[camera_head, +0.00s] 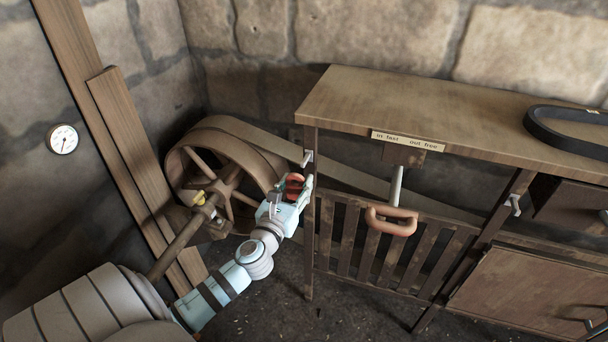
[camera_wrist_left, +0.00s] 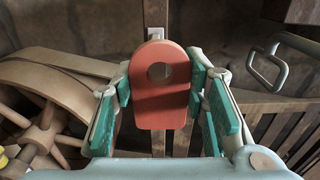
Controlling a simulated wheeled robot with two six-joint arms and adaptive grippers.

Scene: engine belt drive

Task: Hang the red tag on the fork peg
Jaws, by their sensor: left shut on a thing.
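My left gripper (camera_head: 294,192) is shut on the red tag (camera_head: 293,186), just in front of the table's left front post. In the left wrist view the red tag (camera_wrist_left: 160,112) stands upright between the teal finger pads, its rounded end and round hole up. A pale peg (camera_head: 307,158) is on that post, above the tag in the head view. It also shows in the left wrist view (camera_wrist_left: 155,33), just beyond the tag's top. The tag is apart from the peg in the head view. Another pale peg (camera_head: 514,205) is on the right post. No label tells which is the fork peg.
A large spoked wheel (camera_head: 186,170) with a belt is left of the gripper. A brown looped handle (camera_head: 391,221) hangs on a grey rod before the slatted gate (camera_head: 345,240). A black belt (camera_head: 560,132) lies on the tabletop (camera_head: 420,105). A gauge (camera_head: 62,138) is on the wall.

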